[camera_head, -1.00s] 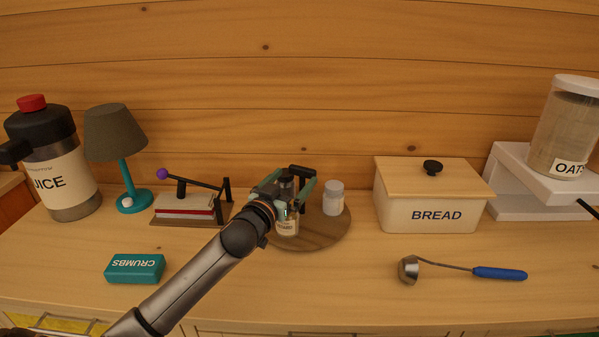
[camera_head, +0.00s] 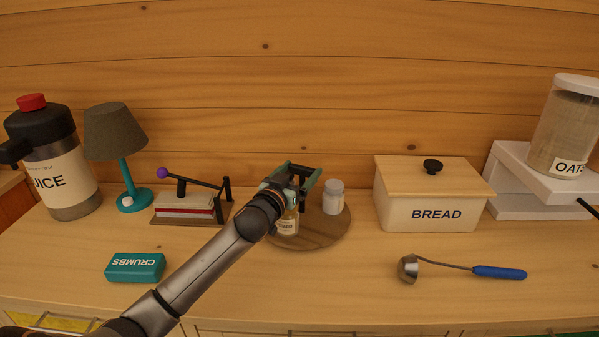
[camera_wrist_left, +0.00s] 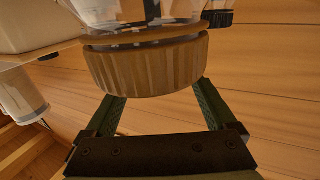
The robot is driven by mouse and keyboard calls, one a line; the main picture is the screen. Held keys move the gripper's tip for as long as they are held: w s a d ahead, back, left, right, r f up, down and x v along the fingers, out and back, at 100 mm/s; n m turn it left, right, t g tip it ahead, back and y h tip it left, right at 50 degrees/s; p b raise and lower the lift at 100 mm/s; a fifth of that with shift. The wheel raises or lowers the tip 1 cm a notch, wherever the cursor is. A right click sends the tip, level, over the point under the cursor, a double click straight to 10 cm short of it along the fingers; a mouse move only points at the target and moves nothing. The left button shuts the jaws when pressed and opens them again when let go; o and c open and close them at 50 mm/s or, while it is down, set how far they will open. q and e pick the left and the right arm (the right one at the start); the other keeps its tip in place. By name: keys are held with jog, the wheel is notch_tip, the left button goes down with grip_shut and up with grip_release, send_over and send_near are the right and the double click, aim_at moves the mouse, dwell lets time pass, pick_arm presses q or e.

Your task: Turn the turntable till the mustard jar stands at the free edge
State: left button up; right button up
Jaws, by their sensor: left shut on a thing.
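The round wooden turntable (camera_head: 325,236) lies on the counter, left of the bread bin. A yellowish labelled jar (camera_head: 287,225), which looks like the mustard jar, stands on its left part; its small label is hard to read. A white-lidded jar (camera_head: 333,198) stands on the right part. My left gripper (camera_head: 292,184) is over the yellowish jar and shut on its upper part. In the left wrist view its fingers (camera_wrist_left: 161,100) flank a brown ribbed round lid (camera_wrist_left: 145,68); the fingertips are hidden behind it. My right gripper is not in view.
The bread bin (camera_head: 430,213) stands right of the turntable, with a ladle (camera_head: 460,268) in front. A lever press (camera_head: 187,207), a lamp (camera_head: 118,135) and a juice jug (camera_head: 55,165) stand left. A teal crumbs box (camera_head: 135,268) lies front left. The counter front centre is clear.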

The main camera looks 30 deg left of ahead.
pick_arm(q)
grip_shut()
dwell(0.3)
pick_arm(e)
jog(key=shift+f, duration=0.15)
pick_arm(q)
jog(key=shift+d+f+y, duration=0.1)
jog(key=shift+d+y, duration=0.05)
jog(key=shift+y, duration=0.15)
jog(key=shift+w+d+n+g+y+b, duration=0.1)
jog(key=shift+n+g+y+b, duration=0.2)
jog(key=shift+n+y+b, duration=0.8)
jog(key=n+g+y+b, duration=0.1)
jog(key=n+y+b, duration=0.1)
jog(key=y, duration=0.1)
jog(key=shift+b, duration=0.3)
jog(key=shift+n+g+y, duration=0.3)
jog(key=shift+g+y, duration=0.2)
jog(key=shift+y, duration=0.1)
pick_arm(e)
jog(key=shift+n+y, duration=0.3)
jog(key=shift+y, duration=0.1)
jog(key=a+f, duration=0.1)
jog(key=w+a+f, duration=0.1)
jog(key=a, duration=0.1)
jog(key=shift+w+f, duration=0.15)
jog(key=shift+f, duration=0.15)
